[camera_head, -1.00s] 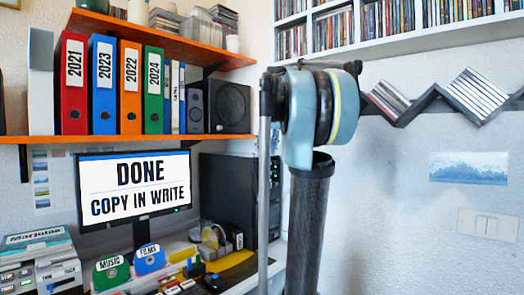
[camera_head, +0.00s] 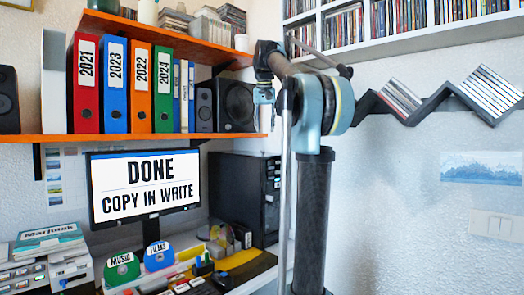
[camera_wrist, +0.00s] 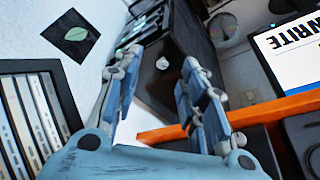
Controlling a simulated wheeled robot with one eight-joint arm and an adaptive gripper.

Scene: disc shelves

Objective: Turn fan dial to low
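A small white knob (camera_wrist: 162,63), which may be the fan dial, shows on the dark face of the black computer tower (camera_wrist: 185,50) in the wrist view. Its pointer and any marks around it are too small to read. The tower also stands right of the monitor in the head view (camera_head: 237,195), where the knob cannot be made out. My gripper (camera_wrist: 157,75) is open and empty in the wrist view, its blue fingers spread, with the knob in the gap between them in the picture. The knob looks apart from both fingers; the distance is unclear.
The monitor (camera_head: 146,187) and a cluttered desk are below. A zigzag shelf (camera_head: 430,108) holds discs on the right wall.

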